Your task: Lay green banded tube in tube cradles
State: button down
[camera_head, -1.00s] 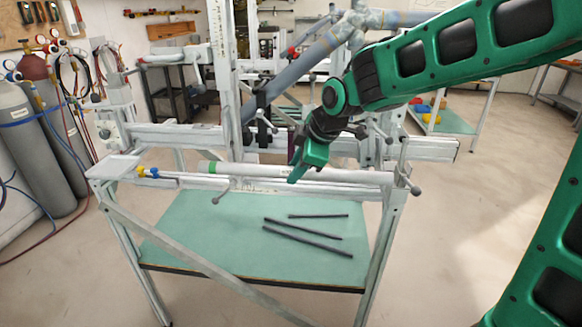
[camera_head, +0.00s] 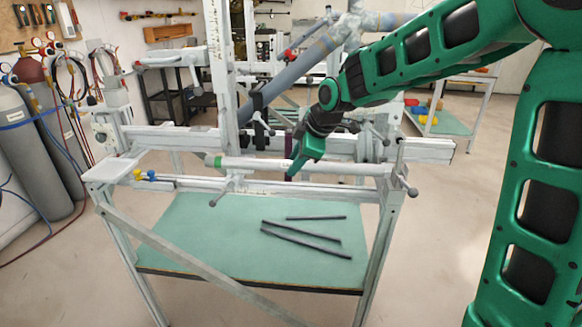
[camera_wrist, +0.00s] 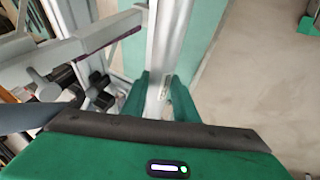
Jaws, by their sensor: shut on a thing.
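The white tube (camera_head: 255,163) with a green band (camera_head: 217,161) near its left end lies roughly level along the front of the frame jig. My gripper (camera_head: 293,171) is shut on the tube near its middle; its fingers also show in the wrist view (camera_wrist: 158,96), on both sides of a pale long part. A clamp-like support (camera_head: 236,180) with a ball handle stands just below the tube's left part. Another handled fitting (camera_head: 400,172) is by its right end. I cannot tell whether the tube touches either support.
The jig's front rail (camera_head: 320,191) runs under the tube, with a rear beam (camera_head: 190,137) behind. Blue and yellow fittings (camera_head: 145,174) sit at the left. Several dark rods lie on the green lower shelf (camera_head: 195,235). A large grey-blue pipe (camera_head: 295,72) slopes behind.

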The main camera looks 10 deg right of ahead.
jog(key=w+d+f, duration=0.1)
jog(key=w+d, duration=0.3)
jog(key=d, duration=0.5)
jog(key=shift+d+f, duration=0.25)
jog(key=shift+f, duration=0.05)
dwell(1.4)
jog(key=shift+f, duration=0.1)
dwell(0.6)
jog(key=c, duration=1.3)
grip_release()
jog(key=shift+s, duration=0.1)
jog(key=shift+c, duration=0.2)
